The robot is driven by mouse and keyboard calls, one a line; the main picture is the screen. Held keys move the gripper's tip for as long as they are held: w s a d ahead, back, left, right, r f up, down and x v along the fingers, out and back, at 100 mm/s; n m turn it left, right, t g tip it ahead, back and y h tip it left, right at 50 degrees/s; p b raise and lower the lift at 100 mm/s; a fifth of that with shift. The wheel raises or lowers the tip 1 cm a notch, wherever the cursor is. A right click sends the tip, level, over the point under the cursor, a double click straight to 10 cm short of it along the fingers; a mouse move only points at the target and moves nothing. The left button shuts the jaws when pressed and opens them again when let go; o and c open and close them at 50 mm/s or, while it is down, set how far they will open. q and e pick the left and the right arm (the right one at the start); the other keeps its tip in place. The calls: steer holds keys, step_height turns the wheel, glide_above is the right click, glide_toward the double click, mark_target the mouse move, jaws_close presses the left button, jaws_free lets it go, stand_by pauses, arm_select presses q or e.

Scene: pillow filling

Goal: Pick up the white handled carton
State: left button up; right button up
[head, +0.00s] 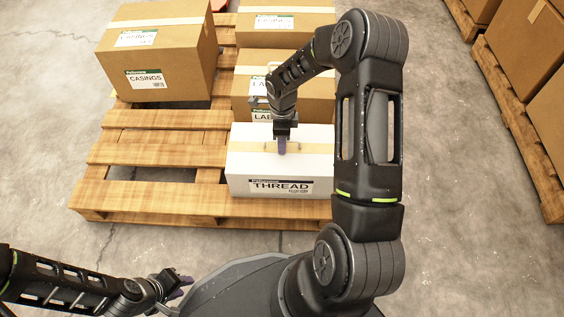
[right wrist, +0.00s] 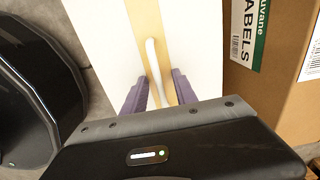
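The white carton (head: 245,183) with a "THREAD" label stands on the front right of the wooden pallet. A tan tape strip runs across its top, which also shows in the right wrist view (right wrist: 95,30). A pale handle (right wrist: 153,62) rises from the tape. My right gripper (head: 282,148) is over the carton's top. In the right wrist view its purple fingers (right wrist: 160,90) are apart, one on each side of the handle, with gaps visible. My left gripper (head: 183,287) is low at the front left, away from the carton, with its fingers apart and empty.
A brown labels carton (head: 241,100) stands right behind the white one. A casings carton (head: 185,72) is at the pallet's (head: 150,155) back left, with another casings carton (head: 290,28) farther back. Bare slats lie left of the white carton. Another loaded pallet (head: 520,125) is at the right.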

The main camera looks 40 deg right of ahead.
steer(key=shift+c, duration=0.2)
stand_by(0.3)
jaws_close()
steer(key=shift+w+r, duration=0.1)
steer(key=shift+r, duration=0.05)
stand_by(1.0)
